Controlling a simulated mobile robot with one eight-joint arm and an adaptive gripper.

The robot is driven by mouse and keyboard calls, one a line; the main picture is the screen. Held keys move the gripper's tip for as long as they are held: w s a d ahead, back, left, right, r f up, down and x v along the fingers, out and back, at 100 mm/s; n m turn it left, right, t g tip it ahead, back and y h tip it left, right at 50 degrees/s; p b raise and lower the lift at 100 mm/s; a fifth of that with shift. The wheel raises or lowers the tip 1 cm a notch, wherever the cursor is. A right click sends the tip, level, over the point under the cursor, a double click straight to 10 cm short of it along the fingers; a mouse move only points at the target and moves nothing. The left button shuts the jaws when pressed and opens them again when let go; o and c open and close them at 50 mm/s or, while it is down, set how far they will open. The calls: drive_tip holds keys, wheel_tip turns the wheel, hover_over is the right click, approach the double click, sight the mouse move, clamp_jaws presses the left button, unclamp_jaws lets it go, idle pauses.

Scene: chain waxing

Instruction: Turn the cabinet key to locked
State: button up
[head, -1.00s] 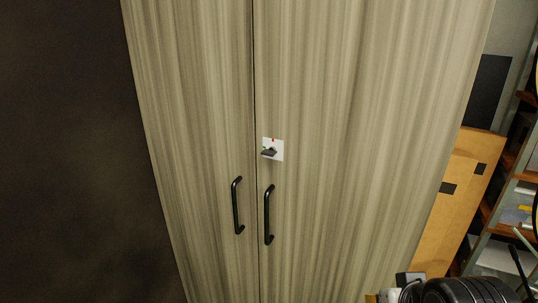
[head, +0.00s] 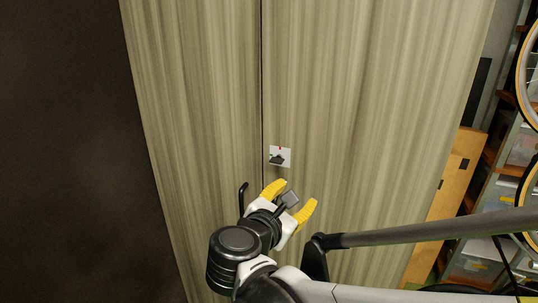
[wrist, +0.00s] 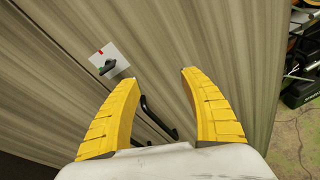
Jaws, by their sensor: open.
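The cabinet key (head: 277,159) is a small dark piece on a white square plate (head: 286,153) with a red mark at its top edge. The plate is on the right door of the tall wood-grain cabinet (head: 350,90), beside the door seam. In the wrist view the key (wrist: 107,67) and plate (wrist: 119,57) lie up and left, beyond the left fingertip. My gripper (head: 300,193) has yellow fingers, is open and empty, and is below and right of the key in the head view. It also shows in the wrist view (wrist: 158,74). Nothing touches the key.
A black door handle (head: 242,198) shows left of my gripper; the other is mostly hidden in the head view and shows between the fingers in the wrist view (wrist: 150,115). Shelves (head: 485,220) and a bicycle wheel (head: 522,80) stand at the right.

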sight(277, 159)
drive_tip(key=a+r+n+t, duration=0.3)
drive_tip(key=a+r+n, duration=0.15)
drive_tip(key=a, duration=0.35)
drive_tip(key=x, duration=0.3)
drive_tip(key=b+x, duration=0.1)
drive_tip(key=x, duration=0.3)
drive_tip(key=f+x, duration=0.1)
drive_tip(key=x, duration=0.2)
drive_tip(key=shift+w+d+b, duration=0.25)
drive_tip(key=shift+d+b, duration=0.1)
clamp_jaws()
